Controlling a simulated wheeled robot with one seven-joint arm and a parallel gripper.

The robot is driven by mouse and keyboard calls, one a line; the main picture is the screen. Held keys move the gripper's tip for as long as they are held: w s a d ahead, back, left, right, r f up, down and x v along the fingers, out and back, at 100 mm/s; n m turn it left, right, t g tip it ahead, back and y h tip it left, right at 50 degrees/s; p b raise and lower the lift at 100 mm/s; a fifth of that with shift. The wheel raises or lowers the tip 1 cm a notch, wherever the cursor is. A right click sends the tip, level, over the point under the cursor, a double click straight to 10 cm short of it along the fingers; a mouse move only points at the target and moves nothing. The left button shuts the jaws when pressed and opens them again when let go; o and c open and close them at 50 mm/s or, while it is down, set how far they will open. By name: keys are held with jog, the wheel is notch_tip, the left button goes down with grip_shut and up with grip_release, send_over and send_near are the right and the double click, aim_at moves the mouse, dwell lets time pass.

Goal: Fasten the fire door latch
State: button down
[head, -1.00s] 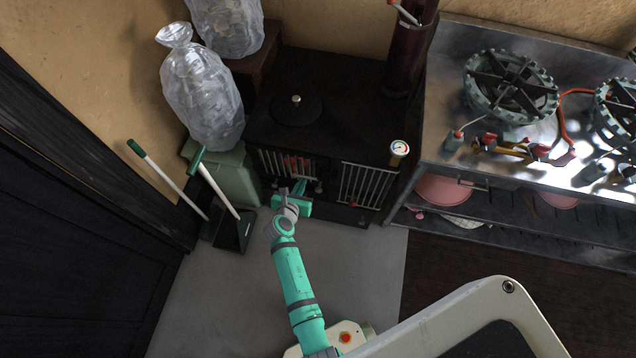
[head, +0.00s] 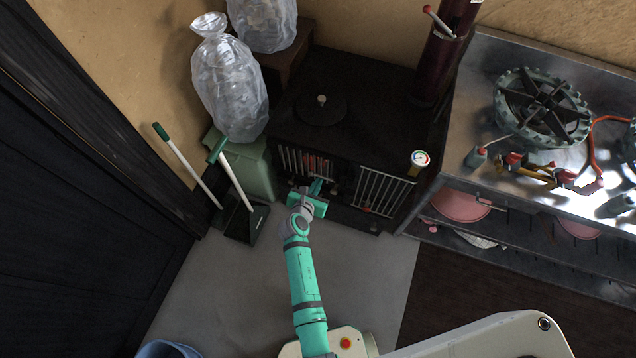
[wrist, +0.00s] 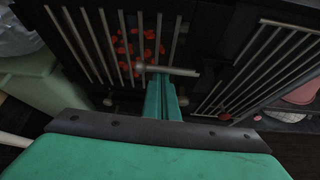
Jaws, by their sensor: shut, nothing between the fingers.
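A dark stove (head: 350,85) stands against the wall. Its barred fire door (head: 289,160) is at the front left, with red embers behind the bars; the door also shows in the wrist view (wrist: 95,40). A short pale metal bar, which looks like the latch (wrist: 180,71), lies crosswise at the door's right side. My gripper (head: 317,187) is at the stove front. In the wrist view my gripper's fingers (wrist: 162,90) are together and empty, their tips right at the bar. I cannot tell whether they touch it. The fingers hide part of the stove front below the bar.
A second barred panel (head: 382,192) is right of the fire door. A green bin (head: 248,168), dustpan (head: 243,222) and bagged bundle (head: 230,90) stand left. A metal cooking bench (head: 480,140) is close on the right. The grey floor (head: 375,275) before the stove is clear.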

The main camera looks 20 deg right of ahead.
jog(key=s+a+r, duration=0.1)
jog(key=s+a, duration=0.4)
jog(key=s, duration=0.2)
jog(key=shift+s+a+r, duration=0.2)
jog(key=shift+s+a, duration=0.05)
jog(key=shift+s, duration=0.1)
dwell(0.4)
dwell(0.4)
